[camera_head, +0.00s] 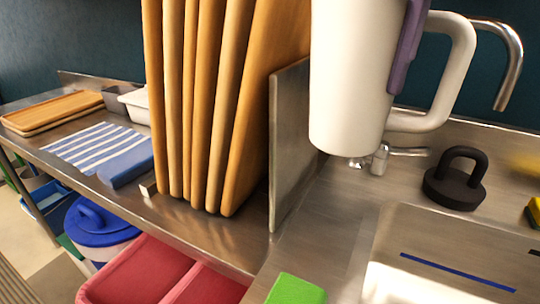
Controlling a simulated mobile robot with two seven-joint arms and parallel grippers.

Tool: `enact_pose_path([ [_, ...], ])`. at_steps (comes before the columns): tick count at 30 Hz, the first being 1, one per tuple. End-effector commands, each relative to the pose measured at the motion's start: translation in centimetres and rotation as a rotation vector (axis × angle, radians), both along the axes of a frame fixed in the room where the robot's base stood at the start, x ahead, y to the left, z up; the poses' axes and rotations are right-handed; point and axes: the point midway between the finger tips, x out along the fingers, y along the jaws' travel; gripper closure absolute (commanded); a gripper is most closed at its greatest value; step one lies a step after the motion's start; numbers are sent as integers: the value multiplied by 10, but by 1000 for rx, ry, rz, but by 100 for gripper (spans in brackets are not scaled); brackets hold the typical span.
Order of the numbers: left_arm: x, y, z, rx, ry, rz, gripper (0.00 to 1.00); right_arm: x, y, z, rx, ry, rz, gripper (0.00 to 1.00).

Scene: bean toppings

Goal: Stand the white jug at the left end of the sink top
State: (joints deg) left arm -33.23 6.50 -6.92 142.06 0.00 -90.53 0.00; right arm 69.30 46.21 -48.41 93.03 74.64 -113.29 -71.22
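The white jug (350,75) is large and upright in the upper right of the head view, its handle to the right and its top cut off by the frame. It appears to hang above the sink top (335,215), in front of the tap. A purple finger of my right gripper (404,48) lies against the jug's side by the handle; the gripper looks shut on it. The other finger is hidden. The left end of the sink top, beside the upright metal panel (290,140), is bare. My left gripper is not in view.
Wooden boards (215,100) stand upright left of the panel. A black weight-like object (457,180) sits behind the sink basin (415,285). A green block (295,290) is at the front edge. A tap (510,60) rises behind. Red bins (150,275) are below left.

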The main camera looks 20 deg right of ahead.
Motion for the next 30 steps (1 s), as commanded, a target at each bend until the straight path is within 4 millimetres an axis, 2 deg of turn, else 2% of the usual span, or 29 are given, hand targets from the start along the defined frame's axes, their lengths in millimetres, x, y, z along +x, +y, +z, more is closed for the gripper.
enact_pose_path([
  [1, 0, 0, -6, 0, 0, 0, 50, -1, 0, -18, -1, 6, 0, 100],
  [6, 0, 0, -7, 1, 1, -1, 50, -2, 0, -67, -1, 7, -1, 100],
  [12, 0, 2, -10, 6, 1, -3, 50, -1, 0, -117, 0, 4, -2, 100],
  [20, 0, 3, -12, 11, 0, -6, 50, -1, 0, -145, -2, 3, -2, 100],
  [25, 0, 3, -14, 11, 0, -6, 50, -1, 0, -172, -1, 3, -3, 100],
  [30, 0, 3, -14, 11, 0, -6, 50, 0, 0, -180, -1, -1, -1, 100],
])
